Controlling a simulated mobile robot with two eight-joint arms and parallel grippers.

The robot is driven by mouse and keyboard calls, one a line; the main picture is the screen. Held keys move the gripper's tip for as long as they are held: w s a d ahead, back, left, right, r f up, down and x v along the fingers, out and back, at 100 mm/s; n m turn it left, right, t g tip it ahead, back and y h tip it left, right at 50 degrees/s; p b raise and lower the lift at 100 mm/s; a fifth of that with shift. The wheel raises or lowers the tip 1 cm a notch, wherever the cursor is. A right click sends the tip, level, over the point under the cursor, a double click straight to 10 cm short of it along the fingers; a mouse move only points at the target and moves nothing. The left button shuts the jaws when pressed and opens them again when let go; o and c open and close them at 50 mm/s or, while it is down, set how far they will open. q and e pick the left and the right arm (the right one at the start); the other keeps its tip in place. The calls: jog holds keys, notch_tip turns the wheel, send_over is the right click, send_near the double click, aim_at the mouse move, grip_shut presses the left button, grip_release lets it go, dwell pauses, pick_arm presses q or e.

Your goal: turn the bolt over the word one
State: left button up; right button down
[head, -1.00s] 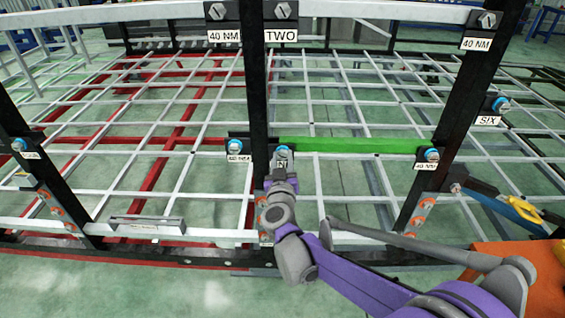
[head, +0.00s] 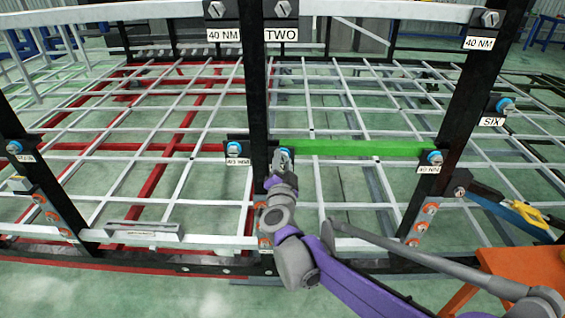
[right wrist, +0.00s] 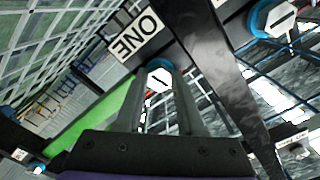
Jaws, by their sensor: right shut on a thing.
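The bolt over the word ONE has a pale hexagonal head with a blue ring; in the right wrist view the bolt (right wrist: 160,78) sits between my fingertips. The white ONE label (right wrist: 135,38) is beside it on the black bracket, upside down in that view. My right gripper (right wrist: 162,88) is shut on this bolt; its two fingers lie on either side of the head. In the head view my right gripper (head: 281,160) reaches up to the bracket at the left end of the green bar and mostly hides the bolt and its label. My left gripper is not in view.
A green bar (head: 355,148) runs right to another blue-ringed bolt (head: 435,157). A black post (head: 257,90) stands just left of my gripper, with a further bolt (head: 233,148) beyond it. Label TWO (head: 283,35) is above. An orange stand (head: 525,265) is at lower right.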

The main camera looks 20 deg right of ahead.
jog(key=m, duration=0.4)
jog(key=shift+s+f+m, duration=0.1)
jog(key=shift+m, duration=0.2)
jog(key=m, duration=0.4)
jog(key=shift+m, duration=0.3)
jog(key=m+p, duration=0.1)
jog(key=m, duration=0.8)
jog(key=shift+p, duration=0.4)
jog(key=m+p, duration=0.1)
jog(key=m, duration=0.2)
jog(key=shift+m, duration=0.3)
jog(key=m+p, duration=0.1)
jog(key=m, duration=0.2)
jog(key=shift+a+m, duration=0.1)
jog(key=shift+m, duration=0.2)
jog(key=m+p, duration=0.1)
jog(key=m, duration=0.3)
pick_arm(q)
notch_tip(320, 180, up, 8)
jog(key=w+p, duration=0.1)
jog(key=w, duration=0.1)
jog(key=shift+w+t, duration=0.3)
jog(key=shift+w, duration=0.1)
pick_arm(e)
jog(key=shift+m, duration=1.6)
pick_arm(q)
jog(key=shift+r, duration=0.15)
